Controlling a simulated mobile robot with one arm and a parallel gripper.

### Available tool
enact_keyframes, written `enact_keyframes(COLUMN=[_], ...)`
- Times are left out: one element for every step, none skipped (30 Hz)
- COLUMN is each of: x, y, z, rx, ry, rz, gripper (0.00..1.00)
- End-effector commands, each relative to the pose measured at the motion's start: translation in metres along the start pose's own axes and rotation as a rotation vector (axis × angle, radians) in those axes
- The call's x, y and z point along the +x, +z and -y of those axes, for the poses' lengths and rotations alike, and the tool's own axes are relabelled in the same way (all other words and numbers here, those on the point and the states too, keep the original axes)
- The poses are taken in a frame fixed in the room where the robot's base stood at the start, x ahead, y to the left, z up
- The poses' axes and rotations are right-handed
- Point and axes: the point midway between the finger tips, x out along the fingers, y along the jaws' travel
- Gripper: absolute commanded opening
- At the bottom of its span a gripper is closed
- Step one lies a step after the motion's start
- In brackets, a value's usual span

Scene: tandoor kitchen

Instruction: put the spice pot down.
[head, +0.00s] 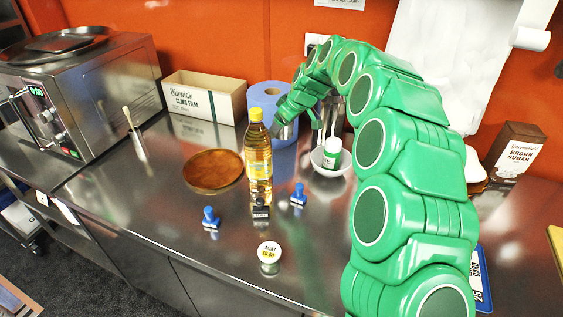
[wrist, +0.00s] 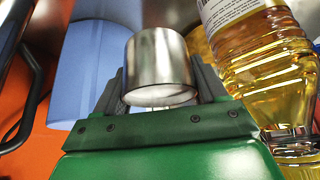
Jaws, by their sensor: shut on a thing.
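The spice pot shows in the wrist view as a small plain steel cylinder (wrist: 160,60) between the two dark fingers of my gripper (wrist: 162,84). The gripper is shut on it. In the head view my gripper (head: 281,124) is at the end of the green arm, just right of the oil bottle and in front of the blue roll. The pot is small and partly hidden there. The steel counter (head: 165,200) lies below; I cannot tell whether the pot touches it.
The yellow oil bottle (head: 258,165) stands close on the left, the blue roll (head: 262,94) behind. A white bowl (head: 328,166) with a small jar is to the right. The left front counter is clear.

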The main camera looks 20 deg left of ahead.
Motion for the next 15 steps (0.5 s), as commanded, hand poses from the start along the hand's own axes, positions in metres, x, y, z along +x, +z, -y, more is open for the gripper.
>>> enact_keyframes(x=[0.011,0.015,0.022,0.027,0.033,0.040,0.045,0.050,0.057,0.061,0.065,0.070,0.073,0.076,0.079], y=[0.006,0.009,0.013,0.016,0.019,0.023,0.025,0.028,0.032,0.035,0.037,0.040,0.042,0.044,0.045], z=[0.002,0.001,0.001,0.000,0.000,0.001,0.001,0.001,0.000,0.000,0.000,0.000,0.000,0.000,0.000], rx=[0.001,0.001,0.001,0.002,0.002,0.002,0.001,0.000,0.000,0.001,0.002,0.002,0.002,0.002,0.001], ry=[-0.004,-0.003,-0.002,-0.001,-0.001,-0.002,-0.003,-0.002,-0.001,0.000,0.000,0.000,-0.001,-0.001,-0.001], rz=[0.003,0.002,0.000,0.000,-0.001,0.000,0.000,0.000,0.000,-0.001,-0.001,0.000,0.000,0.000,0.000], gripper=[0.35,0.35,0.35,0.34,0.34,0.34,0.34,0.34,0.34,0.34,0.34,0.34,0.34,0.34,0.34])
